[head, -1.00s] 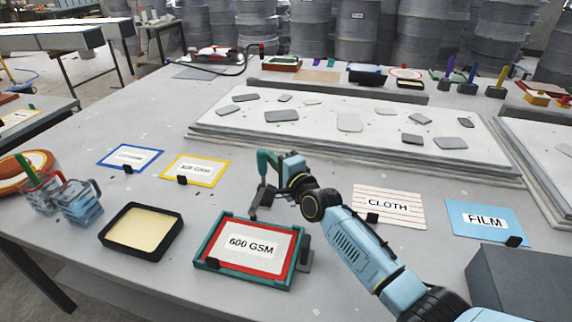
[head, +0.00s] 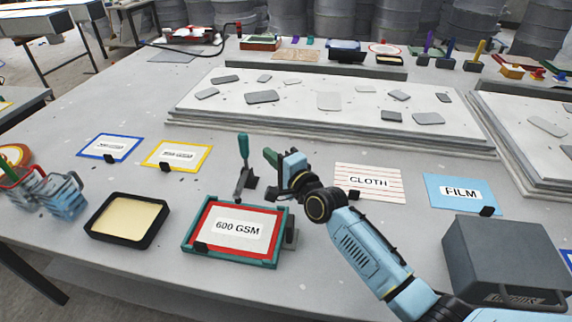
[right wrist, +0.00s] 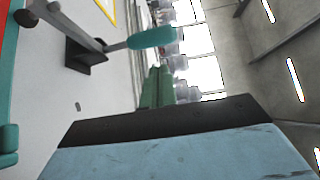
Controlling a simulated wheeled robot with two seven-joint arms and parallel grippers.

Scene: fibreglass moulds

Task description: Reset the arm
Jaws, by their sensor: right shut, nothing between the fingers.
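My right gripper (head: 271,158) is in the middle of the head view, above the table, with green fingertips. It is shut and empty; its shut green fingers also show in the right wrist view (right wrist: 156,88). A teal-handled tool (head: 243,151) stands upright just left of the gripper, apart from it, with a grey lower part and a black block at its foot. The tool's teal handle also shows in the right wrist view (right wrist: 152,38). My left gripper is not in view.
A red-and-teal framed "600 GSM" tray (head: 190,226) lies in front of the tool. A black tray (head: 94,224) is to its left. CLOTH (head: 368,168) and FILM (head: 445,182) cards lie right. A grey box (head: 500,250) stands near my forearm. A wide grey slab (head: 300,130) lies behind.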

